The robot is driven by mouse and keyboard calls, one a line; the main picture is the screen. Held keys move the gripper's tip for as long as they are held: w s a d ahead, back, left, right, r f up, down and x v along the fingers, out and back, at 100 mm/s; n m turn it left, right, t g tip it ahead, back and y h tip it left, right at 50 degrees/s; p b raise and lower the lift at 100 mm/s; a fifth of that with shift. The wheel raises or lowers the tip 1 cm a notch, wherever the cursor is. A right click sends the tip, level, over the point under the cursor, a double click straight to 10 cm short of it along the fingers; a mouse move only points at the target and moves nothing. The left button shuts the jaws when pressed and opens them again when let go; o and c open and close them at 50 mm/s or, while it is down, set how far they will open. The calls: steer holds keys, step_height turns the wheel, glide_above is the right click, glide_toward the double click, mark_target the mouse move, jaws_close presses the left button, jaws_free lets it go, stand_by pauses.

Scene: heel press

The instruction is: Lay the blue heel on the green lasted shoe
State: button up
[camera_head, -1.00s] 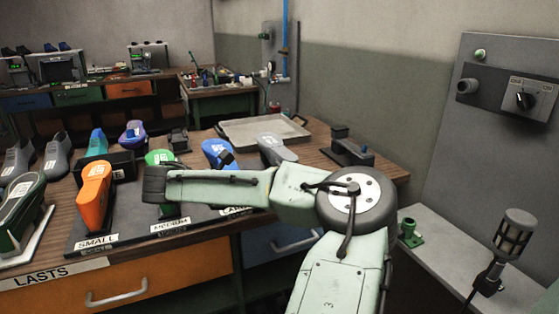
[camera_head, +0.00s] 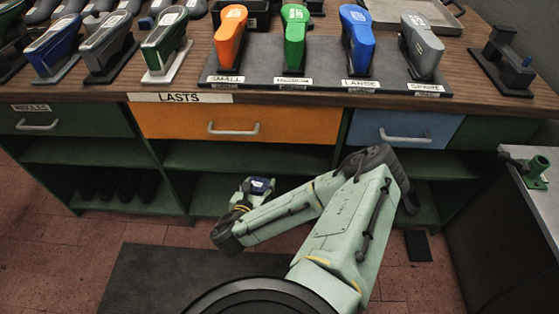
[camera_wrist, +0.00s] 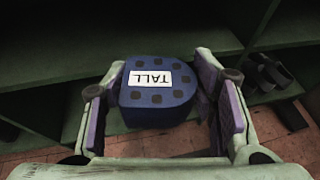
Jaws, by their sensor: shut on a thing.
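The blue heel (camera_wrist: 142,97) is a dark blue rounded block with black dots and a white label reading TALL, upside down in the wrist view. My gripper (camera_wrist: 165,92) is shut on it, purple pads at its left and right sides. In the head view my gripper (camera_head: 256,190) is small and low, in front of the bench's open shelves, below the bench top. A dark green shoe (camera_head: 165,42) with a pale label stands tilted on a white base on the bench. Its upper end is near the picture's top edge.
Orange (camera_head: 230,38), bright green (camera_head: 295,38), blue (camera_head: 357,42) and grey (camera_head: 420,45) lasts stand on a dark labelled rack. Other shoes (camera_head: 105,50) stand left of the green one. The bench front has drawers (camera_head: 235,123); dark footwear (camera_head: 110,186) lies on a shelf.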

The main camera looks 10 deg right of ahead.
steer(key=a+f+n+y, duration=0.1)
steer(key=a+f, duration=0.3)
steer(key=shift+f+n+t+y, duration=0.3)
steer(key=shift+f+t+y, duration=0.1)
